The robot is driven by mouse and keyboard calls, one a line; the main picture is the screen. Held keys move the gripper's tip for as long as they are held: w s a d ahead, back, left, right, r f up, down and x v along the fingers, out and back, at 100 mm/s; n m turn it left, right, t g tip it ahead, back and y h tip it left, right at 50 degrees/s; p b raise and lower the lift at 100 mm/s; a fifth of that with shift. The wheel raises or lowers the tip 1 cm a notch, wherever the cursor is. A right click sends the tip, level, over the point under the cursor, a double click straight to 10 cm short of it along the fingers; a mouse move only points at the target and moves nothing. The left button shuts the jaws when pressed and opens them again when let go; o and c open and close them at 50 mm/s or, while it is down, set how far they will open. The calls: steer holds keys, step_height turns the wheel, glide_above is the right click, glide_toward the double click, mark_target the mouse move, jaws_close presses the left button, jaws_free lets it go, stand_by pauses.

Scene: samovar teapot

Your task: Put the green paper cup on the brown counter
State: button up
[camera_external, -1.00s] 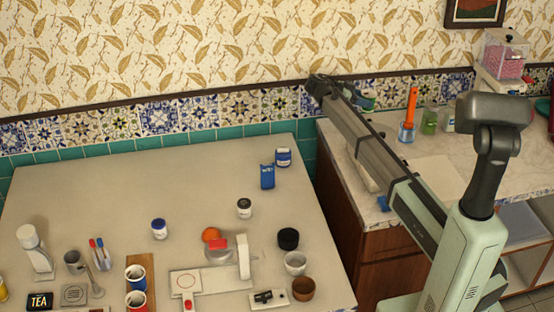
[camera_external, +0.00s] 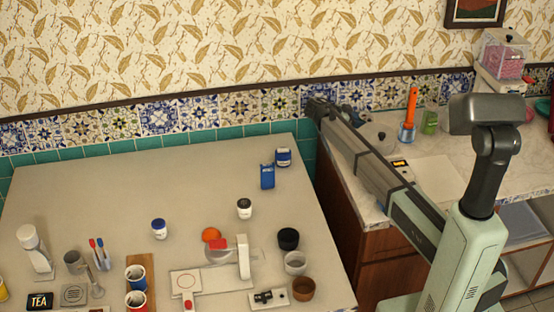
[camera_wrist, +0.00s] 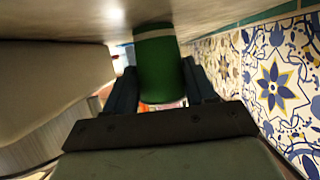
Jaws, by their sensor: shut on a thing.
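The green paper cup (camera_wrist: 157,62) is between the fingers of my gripper (camera_wrist: 160,85) in the wrist view, and the gripper is shut on it. A pale surface runs along the top of that view, close to the cup's far end; I cannot tell whether they touch. The counter with brown wooden cabinet fronts (camera_external: 386,248) and a marbled top (camera_external: 452,145) stands at the right, under my arm.
Patterned wall tiles (camera_wrist: 275,85) stand close on the right in the wrist view. On the counter are an orange utensil in a blue holder (camera_external: 407,132), a green jar (camera_external: 430,121) and a pink-filled dispenser (camera_external: 505,57). The pale table (camera_external: 90,190) at left holds several items.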

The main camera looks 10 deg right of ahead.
steer(key=shift+f, duration=0.1)
steer(key=o, duration=0.7)
steer(key=v, duration=1.2)
steer(key=shift+r, duration=0.2)
steer(key=shift+o, duration=0.3)
